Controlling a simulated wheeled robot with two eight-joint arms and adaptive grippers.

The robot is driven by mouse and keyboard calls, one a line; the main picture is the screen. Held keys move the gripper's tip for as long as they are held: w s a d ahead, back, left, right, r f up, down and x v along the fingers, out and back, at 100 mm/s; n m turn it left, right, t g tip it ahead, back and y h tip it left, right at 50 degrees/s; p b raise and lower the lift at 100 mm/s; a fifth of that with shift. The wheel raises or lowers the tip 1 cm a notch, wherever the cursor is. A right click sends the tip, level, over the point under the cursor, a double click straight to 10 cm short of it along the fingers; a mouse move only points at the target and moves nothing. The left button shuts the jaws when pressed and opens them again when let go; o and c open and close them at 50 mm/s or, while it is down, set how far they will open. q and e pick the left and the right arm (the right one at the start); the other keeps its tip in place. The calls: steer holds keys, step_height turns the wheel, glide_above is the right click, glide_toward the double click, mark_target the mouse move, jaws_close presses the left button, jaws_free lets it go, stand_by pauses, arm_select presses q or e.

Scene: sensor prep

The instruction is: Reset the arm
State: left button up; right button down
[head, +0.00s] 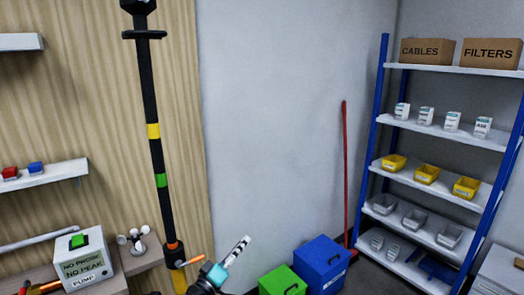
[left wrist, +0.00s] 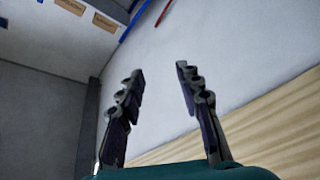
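My left gripper (head: 239,248) shows at the bottom middle of the head view, small, beyond a teal wrist part, pointing up and to the right. In the left wrist view its two dark fingers (left wrist: 160,80) stand apart, with nothing between them; only bare wall shows behind the gap. It touches nothing that I can see. My right gripper is not in view.
A black banded pole (head: 156,130) stands left of my gripper. A box marked PUMP (head: 84,260) and a small cup instrument (head: 134,241) are on a bench at left. Green (head: 282,281) and blue bins (head: 321,265) and a stocked shelf (head: 455,70) are at right.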

arm_select(q)
steer(key=s+d+r+m+g+y, duration=0.1)
steer(key=s+m+g, duration=0.15)
steer(key=s, duration=0.45)
steer(key=s+d+m+g+y, duration=0.1)
steer(key=s+d+m+g, duration=0.1)
steer(key=s+g, duration=0.35)
steer(key=s+a+f+g+y, duration=0.1)
steer(key=s+a+f+y, duration=0.2)
steer(key=s+a, duration=0.3)
steer(key=s+a+f+y, duration=0.3)
steer(key=s+a+y, duration=0.2)
steer(key=s, duration=1)
steer(key=a, duration=0.2)
steer(key=shift+s+a+f+g+y, duration=0.25)
steer(key=shift+a+f+g+y, duration=0.05)
steer(key=shift+f+g, duration=0.1)
steer(key=shift+n, duration=0.25)
